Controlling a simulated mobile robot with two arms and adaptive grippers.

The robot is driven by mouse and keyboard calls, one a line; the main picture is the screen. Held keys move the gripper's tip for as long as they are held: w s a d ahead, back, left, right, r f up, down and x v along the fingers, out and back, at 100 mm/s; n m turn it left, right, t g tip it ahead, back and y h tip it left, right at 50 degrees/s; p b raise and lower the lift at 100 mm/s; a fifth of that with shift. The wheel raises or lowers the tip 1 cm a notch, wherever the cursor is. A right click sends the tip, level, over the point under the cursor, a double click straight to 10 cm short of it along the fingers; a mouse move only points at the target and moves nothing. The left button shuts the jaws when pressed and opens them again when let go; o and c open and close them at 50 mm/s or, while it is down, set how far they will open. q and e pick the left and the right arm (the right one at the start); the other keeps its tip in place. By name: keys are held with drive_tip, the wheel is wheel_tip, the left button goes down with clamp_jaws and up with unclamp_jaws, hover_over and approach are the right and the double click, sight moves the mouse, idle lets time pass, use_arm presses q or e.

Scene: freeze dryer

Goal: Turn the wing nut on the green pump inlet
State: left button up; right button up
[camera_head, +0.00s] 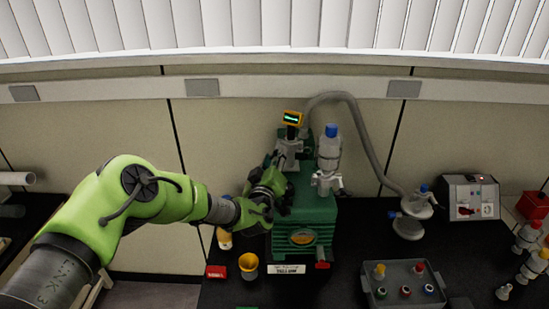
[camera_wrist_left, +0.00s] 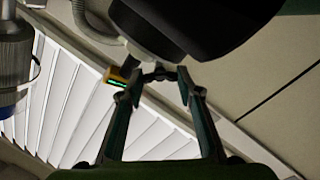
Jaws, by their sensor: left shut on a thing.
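The green pump (camera_head: 305,225) stands on the black bench in the head view. Its metal inlet (camera_head: 291,148) rises from the top left, with a yellow gauge (camera_head: 292,118) above and a grey hose leaving it. My left gripper (camera_head: 276,160) reaches in from the left, beside the inlet. In the left wrist view my left gripper (camera_wrist_left: 158,76) has its two fingers closed in on the small dark wing nut (camera_wrist_left: 158,71), which sits between the tips. The wing nut is hidden in the head view. My right gripper is in neither view.
A blue-capped bottle-like part (camera_head: 330,148) stands on the pump just right of the inlet. A yellow cup (camera_head: 248,266) and a grey tray (camera_head: 372,294) with coloured caps are in front. Glassware (camera_head: 407,226) and a control box (camera_head: 471,198) are at right.

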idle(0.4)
use_arm(q)
drive_tip(key=o, duration=1.1)
drive_tip(key=shift+s, duration=0.1)
drive_tip(key=s, duration=0.4)
drive_tip(key=s+a, duration=0.1)
drive_tip(key=s, duration=0.2)
drive_tip(key=s+a, duration=0.1)
drive_tip(key=s, duration=0.3)
drive_tip(key=shift+s, duration=0.3)
